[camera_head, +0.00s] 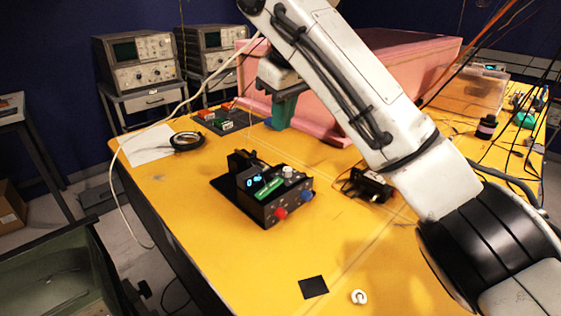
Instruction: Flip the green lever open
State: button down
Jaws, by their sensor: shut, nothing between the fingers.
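A black control box (275,204) with a lit blue display, a red knob and a blue knob stands on the yellow table. A green bar (270,188), which looks like the green lever, lies along its top front edge, just below the display. The bar looks flat against the box, but it is too small to tell its exact angle. My gripper (282,122), with teal-green fingers, hangs behind and above the box, apart from it, in front of the pink foam. Its fingers are shut and empty. My arm hides part of the foam.
A pink foam enclosure (405,62) stands at the back. A smaller board with red and green parts (222,120) and a black coil (187,141) lie at the back left. A black device (368,186) sits right of the box. The front table is mostly clear.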

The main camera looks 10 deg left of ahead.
aim_at(277, 180)
jog(key=x, duration=0.9)
jog(key=d+x, duration=0.1)
jog(key=x, duration=0.3)
jog(key=shift+a+f, duration=0.1)
jog(key=shift+f, duration=0.4)
jog(key=shift+r+p, duration=0.1)
jog(key=shift+p, duration=0.5)
jog(key=shift+w+y+p, duration=0.15)
jog(key=shift+y+p, duration=0.15)
jog(key=shift+p, duration=0.3)
jog(key=g+p, duration=0.1)
jog(key=p, duration=0.2)
jog(key=shift+w+d+f+g+y, duration=0.2)
jog(key=shift+d+f+g+y, duration=0.1)
jog(key=shift+f+g+y, duration=0.1)
jog(key=shift+f, duration=0.35)
jog(key=shift+r, duration=0.1)
jog(key=shift+s+a+r+p, duration=0.25)
jog(key=shift+s+a+p, duration=0.1)
jog(key=shift+p, duration=0.1)
jog(key=shift+s+a, duration=0.1)
jog(key=shift+s, duration=0.1)
